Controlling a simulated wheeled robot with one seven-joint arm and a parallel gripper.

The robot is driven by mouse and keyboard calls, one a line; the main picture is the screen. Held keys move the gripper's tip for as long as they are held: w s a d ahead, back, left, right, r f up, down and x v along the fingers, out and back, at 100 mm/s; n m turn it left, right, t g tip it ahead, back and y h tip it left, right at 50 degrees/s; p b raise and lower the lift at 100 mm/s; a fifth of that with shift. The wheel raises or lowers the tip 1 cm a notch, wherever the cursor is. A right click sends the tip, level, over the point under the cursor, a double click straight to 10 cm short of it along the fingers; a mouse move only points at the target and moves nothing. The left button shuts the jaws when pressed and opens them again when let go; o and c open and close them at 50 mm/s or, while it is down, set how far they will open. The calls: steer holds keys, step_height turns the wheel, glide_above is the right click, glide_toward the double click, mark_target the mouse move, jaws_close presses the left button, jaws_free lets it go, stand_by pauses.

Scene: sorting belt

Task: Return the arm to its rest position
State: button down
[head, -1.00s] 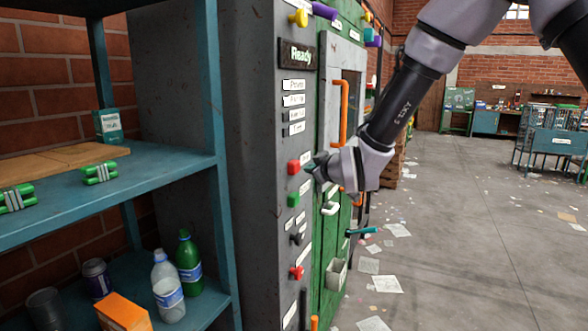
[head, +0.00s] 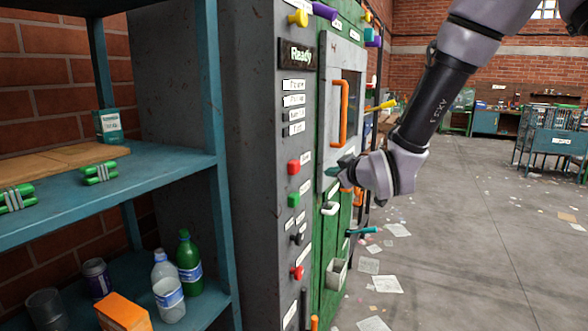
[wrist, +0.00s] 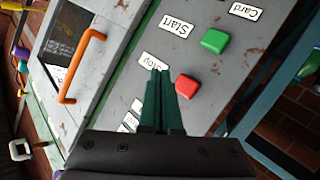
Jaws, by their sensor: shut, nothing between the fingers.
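My gripper (head: 333,171) is shut and empty in the head view, in front of the machine's control side and apart from the buttons. In the wrist view the green fingers (wrist: 157,100) are together, pointing toward the machine panel. The red button (wrist: 186,86) is just right of the fingertips there, and the green button (wrist: 214,41) is beyond it. My arm reaches in from the upper right of the head view.
The grey and green machine (head: 262,120) has an orange door handle (head: 341,113) and several levers and knobs. A blue shelf (head: 165,165) with bottles and cans stands at left. The floor (head: 470,220) at right is open, with scattered papers.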

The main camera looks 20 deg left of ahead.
stand_by(0.3)
steer(key=w+d+r+m+h, duration=0.1)
steer(key=d+r+m+h, duration=0.35)
steer(key=d, duration=0.85)
steer(key=d+r+m+h, duration=0.1)
steer(key=d+r+m, duration=0.55)
steer(key=d, duration=0.75)
steer(key=s+d+r+m+g+h, duration=0.1)
steer(key=s+d+r+m+g, duration=0.1)
steer(key=s+d, duration=0.6)
steer(key=s+d+r+m+g+h, duration=0.1)
steer(key=s+d+r+m, duration=0.2)
steer(key=s+d+m, duration=0.2)
steer(key=s+d, duration=0.3)
steer(key=s, duration=0.2)
steer(key=shift+s+g, duration=0.25)
steer(key=shift+g, duration=0.15)
